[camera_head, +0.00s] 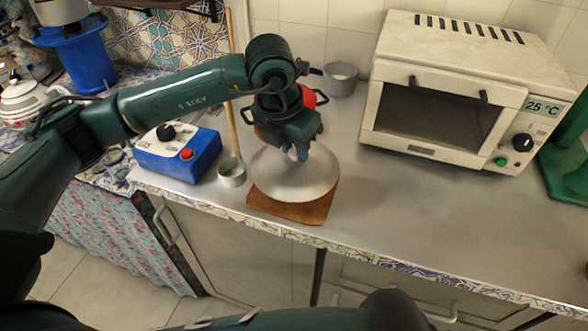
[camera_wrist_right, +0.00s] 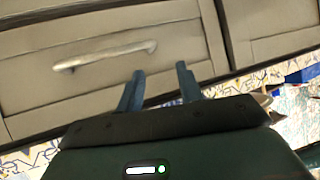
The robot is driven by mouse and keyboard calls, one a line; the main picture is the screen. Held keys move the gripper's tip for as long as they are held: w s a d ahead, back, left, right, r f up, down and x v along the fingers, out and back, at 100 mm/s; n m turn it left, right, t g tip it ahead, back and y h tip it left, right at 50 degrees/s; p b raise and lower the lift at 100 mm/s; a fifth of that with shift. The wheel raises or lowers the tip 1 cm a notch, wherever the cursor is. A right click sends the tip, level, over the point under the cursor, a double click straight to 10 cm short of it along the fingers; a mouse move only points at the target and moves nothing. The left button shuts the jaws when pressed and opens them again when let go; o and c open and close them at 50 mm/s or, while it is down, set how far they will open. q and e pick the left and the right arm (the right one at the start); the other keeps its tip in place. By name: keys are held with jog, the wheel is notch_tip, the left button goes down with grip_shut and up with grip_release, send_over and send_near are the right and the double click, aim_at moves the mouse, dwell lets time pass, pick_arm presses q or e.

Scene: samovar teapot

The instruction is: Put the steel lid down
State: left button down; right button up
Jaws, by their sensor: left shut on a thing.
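The steel lid (camera_head: 310,182) is a round, shiny, shallow dome in the head view. It is over a brown wooden board (camera_head: 300,209) near the counter's front edge and covers much of it. Whether the lid touches the board or hangs just above it, I cannot tell. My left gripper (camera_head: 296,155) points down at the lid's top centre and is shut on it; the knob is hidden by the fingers. My right gripper (camera_wrist_right: 158,88) shows in the right wrist view, its two blue fingers apart with nothing between them, in front of the cabinet drawers.
A blue control box (camera_head: 178,155) and a small long-handled pot (camera_head: 232,173) stand left of the lid. A grey pan (camera_head: 340,80) and a red item (camera_head: 308,96) are behind my left gripper. A white oven (camera_head: 440,95) stands back right. The counter (camera_head: 400,205) right of the board is clear.

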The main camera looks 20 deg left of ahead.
aim_at(292, 158)
pick_arm(q)
notch_tip(292, 158, down, 5)
jog(key=shift+r+b, duration=0.15)
jog(key=shift+b, duration=0.9)
jog(key=shift+r, duration=0.1)
jog(key=c, duration=1.6)
grip_release()
jog(key=shift+c, duration=0.2)
jog(key=o, duration=0.5)
jog(key=shift+c, duration=0.2)
jog(key=v, duration=1.2)
